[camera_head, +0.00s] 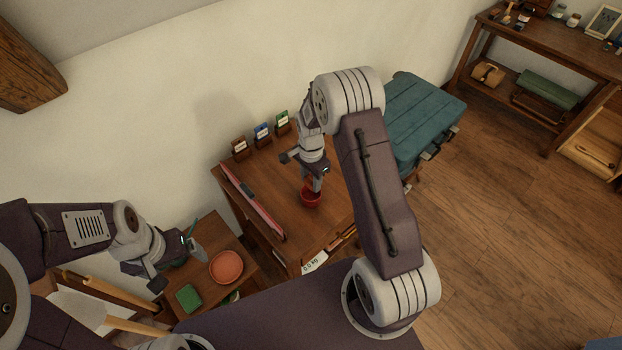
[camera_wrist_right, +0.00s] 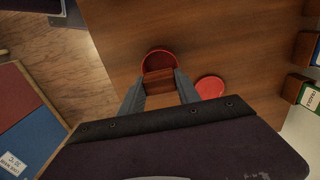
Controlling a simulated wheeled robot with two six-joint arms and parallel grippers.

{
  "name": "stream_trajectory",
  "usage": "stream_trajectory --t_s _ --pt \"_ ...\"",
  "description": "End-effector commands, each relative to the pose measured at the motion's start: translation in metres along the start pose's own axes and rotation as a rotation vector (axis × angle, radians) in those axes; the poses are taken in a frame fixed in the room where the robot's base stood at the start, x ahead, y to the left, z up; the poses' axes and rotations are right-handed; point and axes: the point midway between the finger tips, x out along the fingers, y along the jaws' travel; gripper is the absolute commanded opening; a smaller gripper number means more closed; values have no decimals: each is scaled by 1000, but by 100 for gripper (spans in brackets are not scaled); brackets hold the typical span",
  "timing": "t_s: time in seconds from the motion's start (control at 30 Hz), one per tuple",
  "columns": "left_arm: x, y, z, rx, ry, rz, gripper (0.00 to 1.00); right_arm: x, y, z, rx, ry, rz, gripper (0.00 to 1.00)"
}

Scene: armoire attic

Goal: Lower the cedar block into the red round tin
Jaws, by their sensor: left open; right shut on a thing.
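The red round tin (camera_head: 311,199) stands open on the wooden desk, and it also shows in the right wrist view (camera_wrist_right: 153,56). My right gripper (camera_head: 315,186) is directly above the tin. In the right wrist view its fingers (camera_wrist_right: 159,88) are shut on the reddish-brown cedar block (camera_wrist_right: 158,82). The block overlaps the near side of the tin's opening; I cannot tell whether its lower end is inside the rim. A flat red disc (camera_wrist_right: 210,87), like a lid, lies beside the tin. My left gripper (camera_head: 180,262) is open over the small side table.
Several small labelled card holders (camera_head: 262,133) line the desk's back edge. A teal case (camera_head: 424,115) stands right of the desk. The side table holds an orange dish (camera_head: 226,267) and a green block (camera_head: 189,297).

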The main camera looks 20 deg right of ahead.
Motion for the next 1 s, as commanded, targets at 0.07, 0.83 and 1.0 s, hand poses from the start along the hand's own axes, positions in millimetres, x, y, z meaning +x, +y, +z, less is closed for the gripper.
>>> stream_trajectory --t_s 0.07,0.83,1.0 --pt "5 0 1 0 0 0 90 7 0 0 0 0 0 1" --pt "19 0 2 0 0 0 90 30 0 0 0 0 -1 1" --pt "19 0 2 0 0 0 90 30 0 0 0 0 -1 1"
